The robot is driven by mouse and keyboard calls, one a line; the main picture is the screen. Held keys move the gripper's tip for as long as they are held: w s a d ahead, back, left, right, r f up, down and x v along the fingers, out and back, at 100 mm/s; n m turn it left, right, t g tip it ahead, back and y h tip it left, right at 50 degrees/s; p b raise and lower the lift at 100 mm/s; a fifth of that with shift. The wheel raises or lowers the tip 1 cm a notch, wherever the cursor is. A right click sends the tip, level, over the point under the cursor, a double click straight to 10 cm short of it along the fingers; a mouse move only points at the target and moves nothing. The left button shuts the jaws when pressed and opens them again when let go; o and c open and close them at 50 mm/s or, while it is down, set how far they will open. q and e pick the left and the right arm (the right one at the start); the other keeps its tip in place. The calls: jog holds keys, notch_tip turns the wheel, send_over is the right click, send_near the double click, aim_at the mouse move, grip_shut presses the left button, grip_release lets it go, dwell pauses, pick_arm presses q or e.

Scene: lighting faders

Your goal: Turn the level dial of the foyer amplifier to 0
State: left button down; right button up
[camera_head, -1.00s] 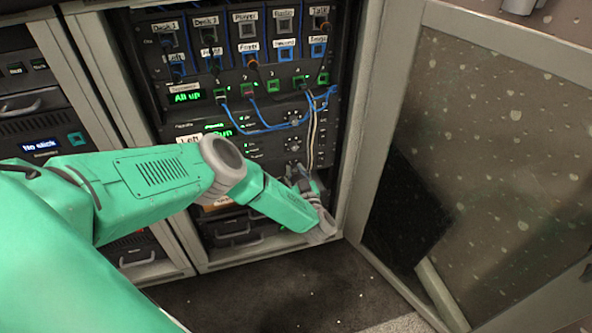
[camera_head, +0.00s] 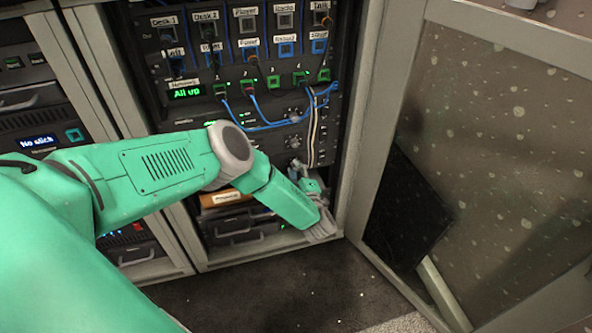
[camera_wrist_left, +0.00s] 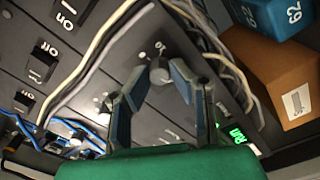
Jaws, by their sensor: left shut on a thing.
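My left gripper (camera_wrist_left: 155,80) reaches into the open rack from the left. In the left wrist view its two fingers are closed on opposite sides of a round grey dial (camera_wrist_left: 159,70) on a dark panel. In the head view the gripper (camera_head: 297,168) is at the lower right of the rack, largely behind my green wrist, and the held dial is hidden. Two other dials (camera_head: 293,142) show above it on the amplifier panels. I cannot read a foyer label. My right gripper is not in view.
White cables (camera_head: 313,135) hang right of the dials, and blue patch cables (camera_head: 265,125) loop above. In the left wrist view, cables (camera_wrist_left: 105,40) and an orange box (camera_wrist_left: 275,75) are close. The rack's open door (camera_head: 480,130) stands on the right.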

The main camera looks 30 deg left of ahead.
pick_arm(q)
jog(key=n, duration=0.5)
jog(key=shift+f+n+b, duration=0.1)
jog(key=shift+n+b, duration=0.25)
jog(key=shift+n, duration=0.05)
dwell(0.4)
jog(key=c, duration=1.4)
grip_release()
jog(key=shift+w+f, duration=0.1)
jog(key=shift+c, duration=0.2)
jog(key=v, duration=1.2)
